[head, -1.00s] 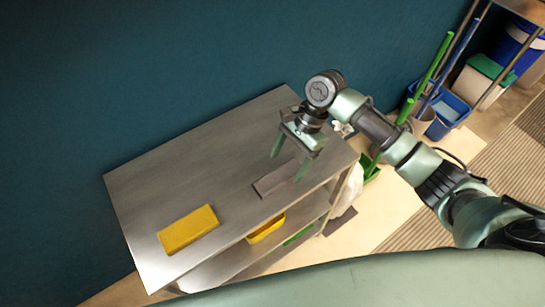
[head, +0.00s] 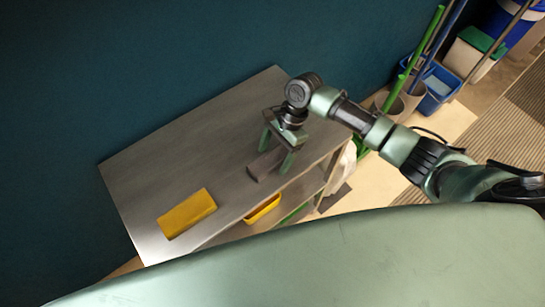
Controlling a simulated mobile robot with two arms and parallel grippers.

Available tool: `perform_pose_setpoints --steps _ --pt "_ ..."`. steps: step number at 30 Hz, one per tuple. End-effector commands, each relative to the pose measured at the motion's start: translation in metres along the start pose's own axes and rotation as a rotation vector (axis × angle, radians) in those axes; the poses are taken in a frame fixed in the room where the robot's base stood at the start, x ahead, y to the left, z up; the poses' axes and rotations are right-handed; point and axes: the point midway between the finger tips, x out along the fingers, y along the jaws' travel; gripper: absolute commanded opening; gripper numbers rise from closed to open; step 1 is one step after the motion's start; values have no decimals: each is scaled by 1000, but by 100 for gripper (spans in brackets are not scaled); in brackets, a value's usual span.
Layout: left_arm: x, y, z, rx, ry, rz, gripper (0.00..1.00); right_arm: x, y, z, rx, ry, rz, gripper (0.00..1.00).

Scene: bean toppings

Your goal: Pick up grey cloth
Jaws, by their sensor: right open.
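The grey cloth (head: 262,166) lies on the steel table top, near its right front edge. My right gripper (head: 275,160) points down at the cloth with its green fingers apart, one on the far left side and one on the near right side of it. The fingers are open and partly cover the cloth. I cannot tell whether the fingertips touch the cloth or the table. My left gripper is not in view.
A yellow block-like item (head: 187,213) lies on the steel table (head: 150,170) at the left front. A yellow tray (head: 262,209) sits on the lower shelf. A blue bucket (head: 437,92) and mops stand at the right. A teal wall rises behind.

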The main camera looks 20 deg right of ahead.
Motion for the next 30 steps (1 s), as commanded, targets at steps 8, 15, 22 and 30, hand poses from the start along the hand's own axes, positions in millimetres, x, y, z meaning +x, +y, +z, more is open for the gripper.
perform_pose_setpoints --steps 8,15,22,30 --pt "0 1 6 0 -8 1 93 0 0 0 0 0 0 10" --pt "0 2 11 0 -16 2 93 -1 0 0 0 0 -1 10" --pt "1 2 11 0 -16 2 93 -14 -1 6 -2 0 -2 10" --pt "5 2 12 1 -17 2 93 -70 -2 28 -6 0 -7 10"
